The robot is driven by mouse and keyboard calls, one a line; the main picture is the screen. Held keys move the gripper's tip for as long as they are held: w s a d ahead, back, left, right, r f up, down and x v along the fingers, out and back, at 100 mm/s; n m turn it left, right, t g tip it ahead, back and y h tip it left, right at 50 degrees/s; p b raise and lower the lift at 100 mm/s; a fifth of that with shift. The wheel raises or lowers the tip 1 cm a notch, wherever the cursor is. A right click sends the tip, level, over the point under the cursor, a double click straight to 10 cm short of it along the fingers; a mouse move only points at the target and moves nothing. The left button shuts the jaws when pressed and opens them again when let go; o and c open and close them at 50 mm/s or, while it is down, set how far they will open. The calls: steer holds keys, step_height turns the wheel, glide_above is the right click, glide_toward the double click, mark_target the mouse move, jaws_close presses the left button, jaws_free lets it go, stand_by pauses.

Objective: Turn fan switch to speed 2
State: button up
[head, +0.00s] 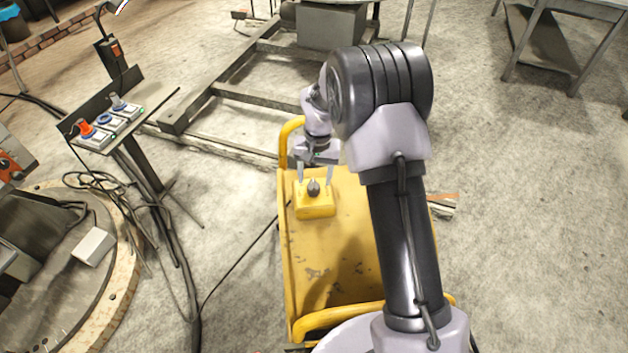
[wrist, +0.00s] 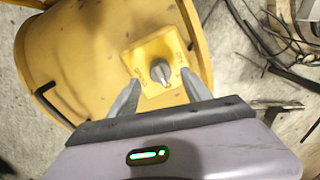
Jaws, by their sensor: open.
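The fan switch is a yellow box (head: 316,208) with a dark grey knob (head: 313,187), on the left side of the yellow cart. In the wrist view the box (wrist: 152,50) shows faint dark marks on its face, too small to read. The knob (wrist: 160,72) has a raised grip, with a pale pointer edge near it. My gripper (head: 315,184) is over the box with its fingers apart, one on each side of the knob. In the wrist view my gripper (wrist: 155,92) is open with the knob between and just beyond the fingertips. I cannot tell whether either finger touches it.
The yellow cart (head: 345,255) has raised handles at both ends. A stand with a small control panel (head: 105,128) is at the left, with cables hanging to the floor. A metal frame (head: 235,95) lies behind the cart. The floor at the right is mostly clear.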

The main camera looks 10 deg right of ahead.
step_height(320, 180, up, 14)
steer(key=p, duration=0.4)
steer(key=shift+s+d, duration=0.15)
steer(key=shift+d, duration=0.2)
step_height(320, 180, up, 6)
steer(key=t+b, duration=0.1)
glide_above(317, 186)
steer(key=s, duration=0.3)
steer(key=s+a+r+t+b, duration=0.1)
steer(key=s+a+r+t, duration=0.15)
steer(key=s+r, duration=0.7)
steer(key=s+a+f+t+b, duration=0.1)
steer(key=s, duration=0.7)
steer(key=s+a+f+t+y, duration=0.1)
steer(key=s, duration=0.8)
steer(key=shift+s+a+m+b, duration=0.25)
steer(key=shift+s+m+b, duration=0.05)
steer(key=shift+b, duration=0.1)
steer(key=shift+f, duration=0.1)
